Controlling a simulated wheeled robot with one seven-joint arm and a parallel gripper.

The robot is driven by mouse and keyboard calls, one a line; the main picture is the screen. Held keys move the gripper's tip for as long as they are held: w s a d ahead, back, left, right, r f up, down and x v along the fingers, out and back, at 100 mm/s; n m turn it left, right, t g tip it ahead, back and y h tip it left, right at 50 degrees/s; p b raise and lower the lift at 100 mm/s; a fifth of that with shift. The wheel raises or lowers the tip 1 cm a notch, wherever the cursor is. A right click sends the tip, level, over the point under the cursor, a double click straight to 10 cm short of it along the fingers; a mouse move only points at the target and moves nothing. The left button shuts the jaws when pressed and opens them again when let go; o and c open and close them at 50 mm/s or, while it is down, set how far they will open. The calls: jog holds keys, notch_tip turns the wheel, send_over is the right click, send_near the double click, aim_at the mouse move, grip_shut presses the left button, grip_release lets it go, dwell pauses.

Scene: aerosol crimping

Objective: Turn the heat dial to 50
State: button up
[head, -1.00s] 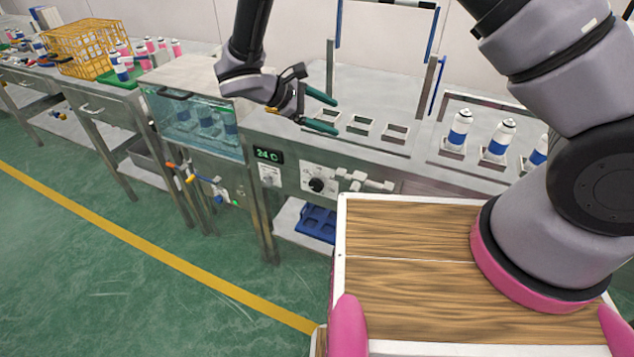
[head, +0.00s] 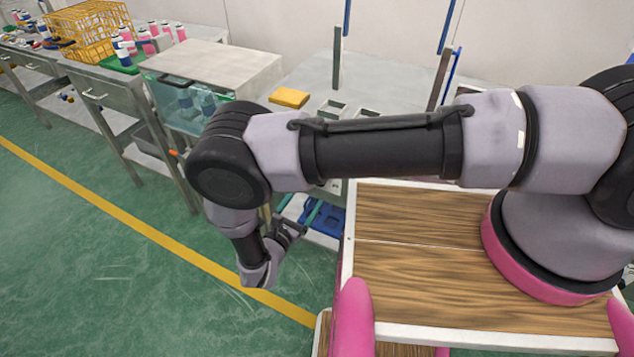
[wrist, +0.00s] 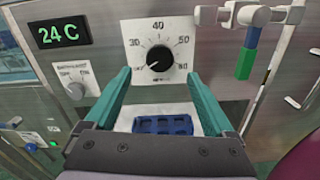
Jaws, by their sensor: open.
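The heat dial (wrist: 159,57) is a black round knob on a white plate with numbers such as 40 and 50 around it. Its pale mark appears to point to the lower left, away from 50. The green display (wrist: 60,33) reads 24 C. My gripper (wrist: 158,75) is open and empty, facing the panel. In the wrist view its teal fingers flank the space just below the dial, and I see no contact. In the head view my gripper (head: 302,222) is low in front of the bench, and my arm hides the dial.
A switch (wrist: 73,88) sits left of the dial, and a pipe with a green-and-blue handle (wrist: 246,60) juts out at the right. A blue tray (head: 322,217) lies on the shelf below. The glass-fronted bath (head: 185,103) stands left. A yellow block (head: 288,97) lies on the bench.

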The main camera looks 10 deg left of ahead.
jog(key=x, duration=0.8)
jog(key=shift+c, duration=0.3)
jog(key=c, duration=1.3)
